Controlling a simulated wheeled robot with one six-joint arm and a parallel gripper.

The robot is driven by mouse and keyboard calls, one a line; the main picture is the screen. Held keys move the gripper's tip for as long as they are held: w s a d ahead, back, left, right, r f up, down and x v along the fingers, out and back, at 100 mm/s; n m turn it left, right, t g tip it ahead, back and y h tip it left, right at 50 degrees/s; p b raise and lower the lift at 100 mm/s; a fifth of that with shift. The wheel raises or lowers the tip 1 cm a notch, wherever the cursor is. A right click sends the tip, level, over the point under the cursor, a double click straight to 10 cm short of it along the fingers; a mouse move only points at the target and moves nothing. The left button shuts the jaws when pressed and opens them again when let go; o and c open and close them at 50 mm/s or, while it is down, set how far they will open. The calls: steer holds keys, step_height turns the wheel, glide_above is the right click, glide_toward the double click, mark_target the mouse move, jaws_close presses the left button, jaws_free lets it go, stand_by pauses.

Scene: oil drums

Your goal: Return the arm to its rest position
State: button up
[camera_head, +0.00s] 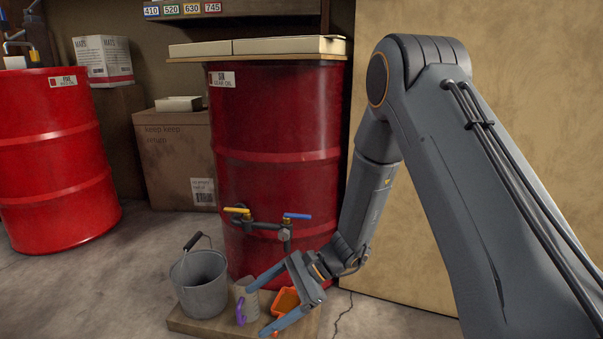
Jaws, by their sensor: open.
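My arm reaches in from the right and bends down in front of a red drum (275,125). My gripper (262,308) is open, low down near the drum's foot. Its fingers point left and down. A grey cup (246,297) with a purple handle (240,311) is close by the fingers, partly covered by the upper one. I cannot tell whether they touch. An orange container (286,301) shows behind the fingers, partly hidden.
A grey bucket (200,284) stands on a low board (196,325) beside the cup. Taps with a yellow lever (237,210) and a blue lever (297,216) stick out above. Another red drum (55,160) and a cardboard box (176,160) stand left. A tan panel (500,110) stands behind my arm.

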steer(key=s+a+r+n+g+h+p, duration=0.1)
steer(key=s+a+r+n+g+h, duration=0.15)
steer(key=s+r+n, duration=0.5)
steer(key=s+d+r+n+t+h+p, duration=0.25)
steer(key=s+d+r+n, duration=0.25)
steer(key=s+r, duration=0.45)
steer(key=s+d+r+n+t+h+p, duration=0.2)
steer(key=s+d+r+n+t+h, duration=0.25)
steer(key=s+r, duration=0.55)
steer(key=d+r+m+g+h+p, duration=0.1)
steer(key=d+r+m+p, duration=0.1)
steer(key=d+r+p, duration=0.8)
steer(key=d+r+m+g+p, duration=0.1)
steer(key=d+r+m+p, duration=0.2)
steer(key=d+r+p, duration=0.8)
steer(key=shift+s+d+r+h+p, duration=0.3)
steer(key=shift+r+p, duration=3.15)
steer(key=shift+p, duration=5.1)
steer(key=shift+s+a, duration=0.1)
steer(key=shift+s, duration=0.05)
